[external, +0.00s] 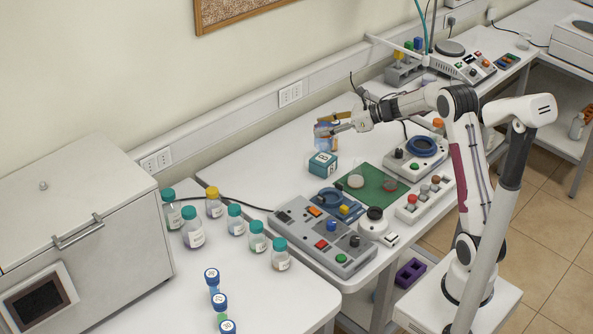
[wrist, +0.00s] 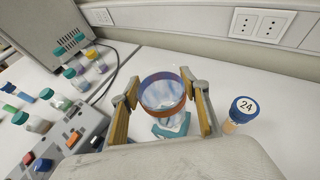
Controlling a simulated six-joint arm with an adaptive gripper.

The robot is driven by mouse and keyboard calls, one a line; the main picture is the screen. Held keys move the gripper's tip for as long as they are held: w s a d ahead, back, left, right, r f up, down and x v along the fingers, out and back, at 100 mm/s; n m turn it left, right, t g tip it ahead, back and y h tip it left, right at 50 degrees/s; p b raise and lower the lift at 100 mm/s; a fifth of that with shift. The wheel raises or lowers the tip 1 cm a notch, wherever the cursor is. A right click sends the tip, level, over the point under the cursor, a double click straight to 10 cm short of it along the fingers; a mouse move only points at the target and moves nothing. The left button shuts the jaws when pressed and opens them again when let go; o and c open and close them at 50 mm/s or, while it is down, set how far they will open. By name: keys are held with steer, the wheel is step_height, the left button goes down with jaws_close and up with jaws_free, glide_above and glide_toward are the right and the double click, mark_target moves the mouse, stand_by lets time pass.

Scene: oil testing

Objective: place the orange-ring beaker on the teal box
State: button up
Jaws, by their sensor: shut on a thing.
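The orange-ring beaker (wrist: 163,93) is clear, with a blue rim and an orange band, and stands upright between my fingers in the wrist view. My gripper (wrist: 165,97) is shut on its sides. In the external view my gripper (external: 336,129) comes in from the right, and the beaker (external: 326,142) is directly above the teal box (external: 322,166). In the wrist view the box (wrist: 172,128) shows just below the beaker, partly hidden by it. I cannot tell whether the beaker's bottom touches the box.
A blue-capped vial marked 24 (wrist: 241,112) stands right of the beaker in the wrist view. A green mat (external: 370,184) and a grey control panel (external: 322,236) lie in front of the box. Several capped bottles (external: 236,220) stand to the left. The bench behind is clear.

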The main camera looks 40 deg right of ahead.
steer(key=shift+f, duration=1.85)
steer(key=shift+f, duration=0.15)
steer(key=o, duration=1.1)
steer(key=shift+o, duration=0.2)
steer(key=shift+s+d+r, duration=0.3)
steer(key=shift+s+r, duration=0.1)
steer(key=v, duration=1.1)
